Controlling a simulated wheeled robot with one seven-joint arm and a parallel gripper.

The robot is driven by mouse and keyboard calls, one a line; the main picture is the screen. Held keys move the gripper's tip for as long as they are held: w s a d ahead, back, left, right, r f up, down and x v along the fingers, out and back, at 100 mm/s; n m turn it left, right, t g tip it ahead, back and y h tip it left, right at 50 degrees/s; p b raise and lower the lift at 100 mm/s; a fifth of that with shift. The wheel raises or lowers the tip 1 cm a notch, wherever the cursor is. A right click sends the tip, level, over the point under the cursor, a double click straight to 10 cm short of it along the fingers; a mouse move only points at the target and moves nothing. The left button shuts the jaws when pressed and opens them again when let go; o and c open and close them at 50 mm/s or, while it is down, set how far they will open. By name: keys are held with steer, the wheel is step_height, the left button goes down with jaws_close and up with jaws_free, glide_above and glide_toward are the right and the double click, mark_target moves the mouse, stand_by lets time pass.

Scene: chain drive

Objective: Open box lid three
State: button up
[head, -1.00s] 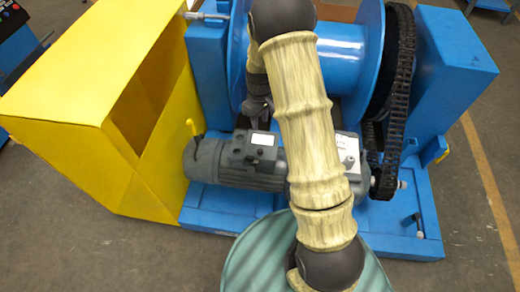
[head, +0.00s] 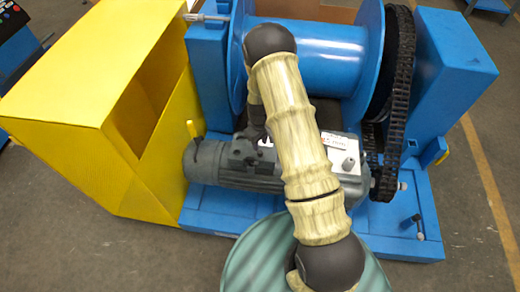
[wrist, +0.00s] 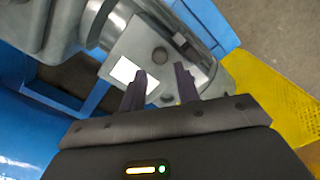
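The grey motor (head: 210,165) lies on its side on the blue base, between the yellow housing and the chain. I cannot tell which part is lid three. A pale plate with lettering and a knob (head: 347,160) shows on the motor's right part. My gripper (wrist: 160,72) has its two dark fingers apart, with nothing visible held between them. In the head view my gripper (head: 248,145) is over the motor's top, partly hidden by my arm; contact cannot be told.
A yellow housing (head: 80,90) stands to the left, and a yellow handle (head: 193,129) is beside the motor. A blue drum (head: 320,50) is behind, and a chain (head: 400,90) runs on the right. A ribbed green round top (head: 255,260) is in front.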

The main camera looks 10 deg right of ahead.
mark_target(260, 152)
step_height(260, 152, down, 5)
steer(key=shift+f, duration=0.1)
stand_by(0.3)
jaws_close()
